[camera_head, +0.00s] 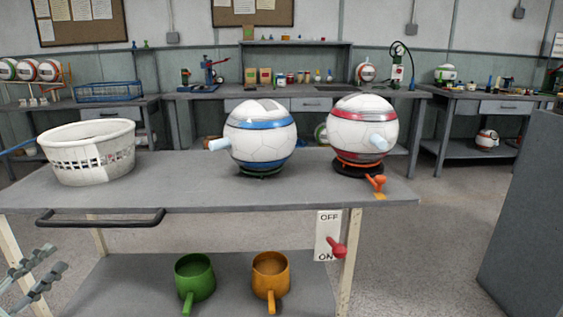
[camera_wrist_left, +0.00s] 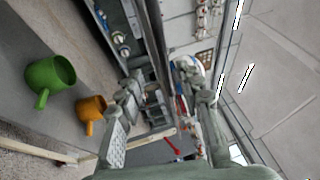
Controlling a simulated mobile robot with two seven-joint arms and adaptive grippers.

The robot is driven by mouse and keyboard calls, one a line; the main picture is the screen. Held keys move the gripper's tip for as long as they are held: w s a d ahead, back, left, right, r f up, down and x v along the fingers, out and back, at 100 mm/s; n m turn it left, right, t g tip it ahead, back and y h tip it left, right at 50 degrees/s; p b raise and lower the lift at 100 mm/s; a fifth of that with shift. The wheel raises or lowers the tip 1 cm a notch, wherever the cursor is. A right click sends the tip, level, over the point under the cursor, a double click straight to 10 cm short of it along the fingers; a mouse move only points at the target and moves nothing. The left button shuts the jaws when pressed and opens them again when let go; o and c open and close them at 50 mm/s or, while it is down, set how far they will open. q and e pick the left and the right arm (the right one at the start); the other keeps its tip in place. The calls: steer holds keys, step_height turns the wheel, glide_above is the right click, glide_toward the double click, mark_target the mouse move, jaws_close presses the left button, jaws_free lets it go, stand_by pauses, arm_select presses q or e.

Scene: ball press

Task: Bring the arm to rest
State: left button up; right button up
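My left gripper (camera_head: 54,259) is at the lower left of the head view, in front of the workbench (camera_head: 200,188) and below the level of its top. Its two fingers stand apart with nothing between them. The left wrist view also shows the open fingers (camera_wrist_left: 169,92), with the bench and room beyond them. My left gripper touches nothing that I can see. My right gripper is not in view. A white ball with a blue band (camera_head: 261,137) and a white ball with a red band (camera_head: 358,134) stand on the bench, each on a round base.
A white basket (camera_head: 88,162) stands at the bench's left end, above a black handle bar (camera_head: 100,217). A red lever (camera_head: 336,249) sits by an OFF/ON plate. A green pot (camera_head: 195,278) and an orange pot (camera_head: 271,276) stand on the lower shelf. A grey block (camera_head: 530,215) is at right.

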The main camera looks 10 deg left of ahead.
arm_select(q)
steer(key=d+f+n+g+y+p, duration=0.1)
steer(key=d+f+n+g+y, duration=0.25)
steer(key=f+n, duration=0.5)
steer(key=d+f+n+g+y+p, duration=0.1)
steer(key=d+f+n+g+y, duration=0.3)
steer(key=f, duration=0.7)
steer(key=s+d+f+n+g+h+p, duration=0.1)
steer(key=s+d+f+g, duration=0.3)
steer(key=d, duration=0.6)
steer(key=s+d+f+n+g+h+p, duration=0.1)
steer(key=s+d+f+n+g+h, duration=0.2)
steer(key=d+f, duration=0.4)
steer(key=s+d+n+g, duration=0.1)
steer(key=s+d+g, duration=0.1)
steer(key=d, duration=0.1)
steer(key=shift+s+n, duration=0.25)
steer(key=shift+n, duration=0.1)
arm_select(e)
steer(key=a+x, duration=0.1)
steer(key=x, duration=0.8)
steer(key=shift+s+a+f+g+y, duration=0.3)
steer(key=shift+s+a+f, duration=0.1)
arm_select(q)
steer(key=shift+f, duration=0.1)
